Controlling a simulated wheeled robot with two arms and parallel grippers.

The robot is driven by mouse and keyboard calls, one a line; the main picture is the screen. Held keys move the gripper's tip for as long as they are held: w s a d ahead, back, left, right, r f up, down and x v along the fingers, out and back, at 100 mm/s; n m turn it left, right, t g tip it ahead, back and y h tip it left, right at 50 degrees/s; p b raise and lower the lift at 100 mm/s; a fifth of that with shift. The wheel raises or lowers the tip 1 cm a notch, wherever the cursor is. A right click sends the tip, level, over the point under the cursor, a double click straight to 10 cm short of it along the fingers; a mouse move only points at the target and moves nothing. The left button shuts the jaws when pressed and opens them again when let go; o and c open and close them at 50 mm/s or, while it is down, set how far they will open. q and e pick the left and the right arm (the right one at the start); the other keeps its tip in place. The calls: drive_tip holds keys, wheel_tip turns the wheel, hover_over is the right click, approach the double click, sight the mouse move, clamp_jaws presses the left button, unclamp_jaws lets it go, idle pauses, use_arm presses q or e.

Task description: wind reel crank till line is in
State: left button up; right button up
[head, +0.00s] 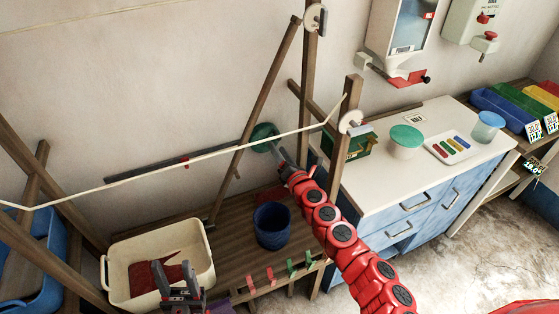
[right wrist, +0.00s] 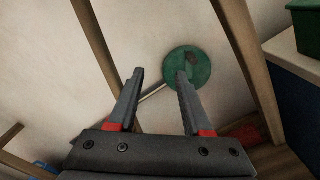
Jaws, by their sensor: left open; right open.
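The green reel (head: 263,137) is a round disc by the wall, behind the wooden posts. In the right wrist view the reel (right wrist: 200,72) has a small dark knob (right wrist: 191,59), perhaps the crank grip, and a grey bar beside it. My right gripper (head: 278,152) is close to the reel; its jaws (right wrist: 160,74) are open and empty, with the reel beyond the right finger. The cream line (head: 190,157) runs from the left edge up to the post by a white pulley (head: 350,121). My left gripper (head: 174,272) is open in front of the cream basin.
The cream basin (head: 205,240) with dark red cloth and a blue bucket (head: 271,226) stand on slatted wood. Several pegs line its front edge. Wooden posts (head: 345,135) stand close to my right arm. A white-topped cabinet (head: 385,178) is at the right.

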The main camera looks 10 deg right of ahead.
drive_tip(key=s, duration=0.5)
drive_tip(key=shift+a+r, duration=0.2)
drive_tip(key=shift+a, duration=0.05)
drive_tip(key=shift+f, duration=0.1)
